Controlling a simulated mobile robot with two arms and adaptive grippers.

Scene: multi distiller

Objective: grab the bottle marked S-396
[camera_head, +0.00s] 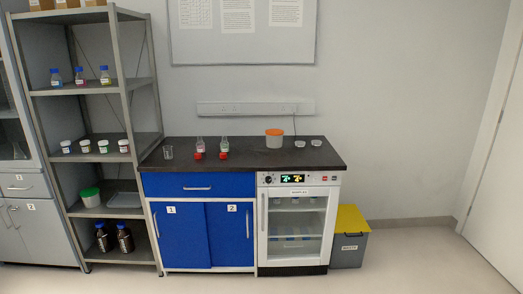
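I cannot read S-396 on any bottle; the labels are too small. Three blue-capped bottles stand on the upper shelf: a left one (56,79), a middle one (79,78) and a right one (105,77). Two dark brown bottles (102,239) (125,240) stand on the bottom shelf. Two small clear bottles (200,142) (224,142) are on the black counter, with red parts at their front. I cannot tell whether these parts are their caps. Neither gripper is in view.
The grey shelf rack (125,90) stands left of the black counter (250,158). Blue cabinets (180,235) and a glass-door appliance (298,252) are below. An orange-lidded tub (274,141) is on the counter. A yellow-lidded bin (350,252) stands right. The front floor is clear.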

